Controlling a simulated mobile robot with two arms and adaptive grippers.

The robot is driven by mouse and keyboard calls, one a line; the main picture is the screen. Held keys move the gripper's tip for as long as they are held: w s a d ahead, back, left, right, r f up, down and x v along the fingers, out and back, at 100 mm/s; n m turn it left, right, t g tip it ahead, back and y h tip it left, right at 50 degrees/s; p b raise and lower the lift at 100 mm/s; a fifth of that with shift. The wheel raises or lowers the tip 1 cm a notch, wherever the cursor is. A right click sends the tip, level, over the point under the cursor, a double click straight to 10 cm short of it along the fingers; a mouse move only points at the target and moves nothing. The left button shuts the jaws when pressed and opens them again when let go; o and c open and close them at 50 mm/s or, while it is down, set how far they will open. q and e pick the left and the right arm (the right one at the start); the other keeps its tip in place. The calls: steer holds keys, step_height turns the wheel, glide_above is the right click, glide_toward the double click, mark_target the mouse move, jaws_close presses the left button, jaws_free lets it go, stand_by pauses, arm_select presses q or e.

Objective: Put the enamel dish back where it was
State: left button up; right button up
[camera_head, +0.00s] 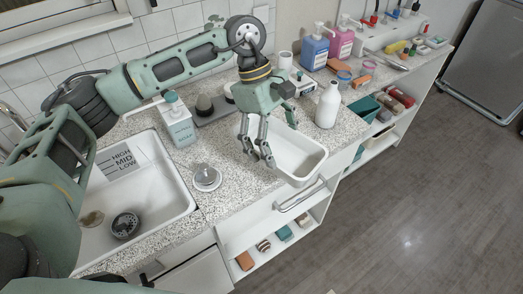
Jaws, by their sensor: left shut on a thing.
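The white enamel dish (312,170) is a rectangular basin at the front of the speckled counter, and its front corner reaches out past the counter's edge. Whether it rests on the counter or is held just above it I cannot tell. My left gripper (259,156) comes down from above at the dish's left side, with its fingers shut on the dish's left wall. The fingers hide part of that wall. My right gripper is not in view.
A white bottle (327,106) stands close behind the dish at the right. A soap pump bottle (178,122) and a small round lidded item (206,177) are to the left, beside the sink (150,205). Blue (314,49) and pink (340,42) bottles stand farther back.

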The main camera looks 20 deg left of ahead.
arm_select(q)
steer(key=w+d+r+n+t+y+b, duration=0.1)
steer(key=w+d+n+t+b, duration=0.35)
steer(key=w+n, duration=0.8)
steer(key=s+a+f+p, duration=0.1)
steer(key=a+f, duration=0.1)
steer(key=a, duration=0.1)
steer(key=s+a+f+n+p, duration=0.1)
steer(key=a+f+p, duration=0.1)
steer(key=a, duration=0.2)
steer(key=s+a+f+n+t+p, duration=0.1)
steer(key=a+f+p, duration=0.1)
steer(key=a, duration=0.1)
steer(key=shift+a+f+n, duration=0.1)
steer(key=shift+a+n, duration=0.1)
steer(key=shift+n, duration=0.05)
step_height(320, 180, down, 4)
steer(key=shift+r+p, duration=0.1)
steer(key=shift+p, duration=0.95)
steer(key=shift+f, duration=0.2)
steer(key=o, duration=1.6)
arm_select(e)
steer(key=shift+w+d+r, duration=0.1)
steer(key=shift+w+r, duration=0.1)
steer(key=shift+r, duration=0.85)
arm_select(q)
steer(key=shift+s, duration=0.1)
